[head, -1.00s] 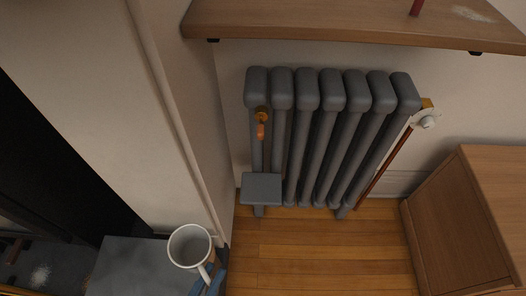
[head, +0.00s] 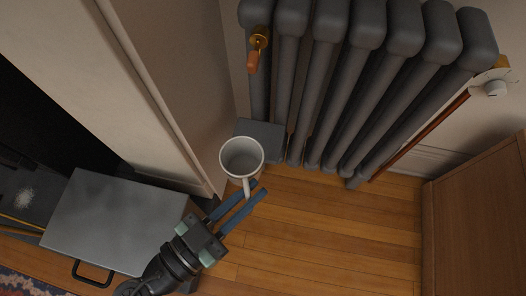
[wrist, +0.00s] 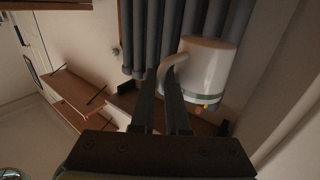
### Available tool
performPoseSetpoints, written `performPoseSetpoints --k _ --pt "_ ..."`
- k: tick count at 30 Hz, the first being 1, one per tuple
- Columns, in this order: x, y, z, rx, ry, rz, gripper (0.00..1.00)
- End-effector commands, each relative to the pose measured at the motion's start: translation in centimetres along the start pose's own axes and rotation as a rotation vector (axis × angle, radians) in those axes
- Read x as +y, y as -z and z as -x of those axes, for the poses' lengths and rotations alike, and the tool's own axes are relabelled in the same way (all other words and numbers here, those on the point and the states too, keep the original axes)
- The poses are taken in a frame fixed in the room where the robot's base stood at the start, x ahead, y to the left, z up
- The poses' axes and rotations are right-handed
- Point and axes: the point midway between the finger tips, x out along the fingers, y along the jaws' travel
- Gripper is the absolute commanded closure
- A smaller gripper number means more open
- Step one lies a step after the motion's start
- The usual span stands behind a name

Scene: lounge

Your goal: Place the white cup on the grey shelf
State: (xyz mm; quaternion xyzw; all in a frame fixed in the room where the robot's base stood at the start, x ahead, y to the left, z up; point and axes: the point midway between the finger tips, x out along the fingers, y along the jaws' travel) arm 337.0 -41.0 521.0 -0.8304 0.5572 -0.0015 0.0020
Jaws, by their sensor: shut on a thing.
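The white cup (head: 242,157) is upright with its open rim facing the head camera. My gripper (head: 254,189) is shut on its handle, with the blue fingers reaching up from the lower left. The grey shelf (head: 262,131) is a small square plate at the foot of the radiator's left end. The cup overlaps its lower part in the head view, so the gap between them cannot be told. In the wrist view the cup (wrist: 207,68) hangs at the right of my gripper's fingertips (wrist: 165,75), its handle between them.
The grey radiator (head: 330,85) stands behind the shelf, with a copper-and-brass valve (head: 258,45) above it. A wall corner rises at left. A grey box (head: 115,220) with a black handle sits lower left. A wooden cabinet (head: 475,220) stands at right. Wooden floor between is clear.

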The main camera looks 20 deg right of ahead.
Motion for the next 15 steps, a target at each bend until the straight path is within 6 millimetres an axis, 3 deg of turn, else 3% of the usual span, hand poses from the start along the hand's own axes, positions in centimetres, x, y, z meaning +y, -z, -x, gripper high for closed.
performPoseSetpoints --k 9,13,15 --pt "-4.6 -0.3 -7.0 0.003 -0.004 -0.007 1.0" --pt "-6.0 -0.2 -9.1 0.002 -0.002 -0.005 1.0" --pt "-6.0 -1.5 -8.9 0.001 0.001 0.001 1.0"
